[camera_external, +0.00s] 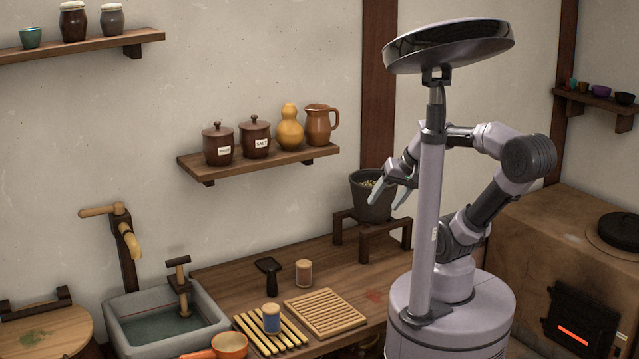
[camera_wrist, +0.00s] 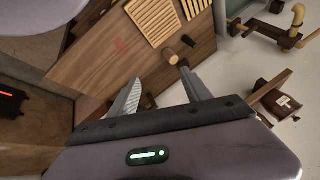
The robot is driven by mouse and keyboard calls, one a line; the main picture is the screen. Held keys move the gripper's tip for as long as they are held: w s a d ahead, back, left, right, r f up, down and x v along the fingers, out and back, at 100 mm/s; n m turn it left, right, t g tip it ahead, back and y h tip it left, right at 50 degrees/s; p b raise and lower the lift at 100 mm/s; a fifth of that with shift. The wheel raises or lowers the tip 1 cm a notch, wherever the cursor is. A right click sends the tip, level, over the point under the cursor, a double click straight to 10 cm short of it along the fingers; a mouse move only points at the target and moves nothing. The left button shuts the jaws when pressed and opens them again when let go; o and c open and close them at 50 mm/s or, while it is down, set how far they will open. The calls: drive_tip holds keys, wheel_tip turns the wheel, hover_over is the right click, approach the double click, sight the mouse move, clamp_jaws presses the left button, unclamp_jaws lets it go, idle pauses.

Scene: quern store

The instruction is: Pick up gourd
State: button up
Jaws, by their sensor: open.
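The gourd (camera_external: 290,131) is yellow-tan with a round belly and a narrow top. It stands upright on the wooden wall shelf (camera_external: 262,160), between a lidded jar labelled SALT (camera_external: 255,138) and a brown pitcher (camera_external: 318,124). My gripper (camera_external: 385,194) is open and empty, to the right of and lower than the shelf, in front of the grey pot. In the wrist view my two fingers (camera_wrist: 160,78) are spread apart over the counter. I cannot make out the gourd in that view; part of the shelf with a labelled jar (camera_wrist: 284,102) shows at its right.
The counter (camera_external: 235,280) holds a slatted board (camera_external: 325,313), a dark paddle (camera_external: 268,272) and small jars. A stone sink (camera_external: 160,312) is left, a stove (camera_external: 575,265) right.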

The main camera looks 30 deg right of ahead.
drive_tip(key=shift+o, duration=0.6)
wheel_tip(320, 180, up, 29)
drive_tip(key=n+p, duration=0.7)
drive_tip(key=p, duration=2.4)
hover_over(289, 114)
drive_tip(key=s+d, duration=0.3)
drive_tip(key=s, duration=0.3)
drive_tip(key=shift+h, duration=0.4)
drive_tip(key=x, duration=1.2)
drive_tip(key=shift+s+d+f+p, duration=0.1)
drive_tip(key=shift+f+p, duration=0.05)
drive_tip(key=shift+p, duration=0.15)
drive_tip(key=p+x, duration=0.1)
drive_tip(key=x, duration=0.4)
drive_tip(key=shift+f, duration=0.35)
drive_tip(key=shift+r, duration=0.1)
drive_tip(key=c, duration=0.3)
clamp_jaws()
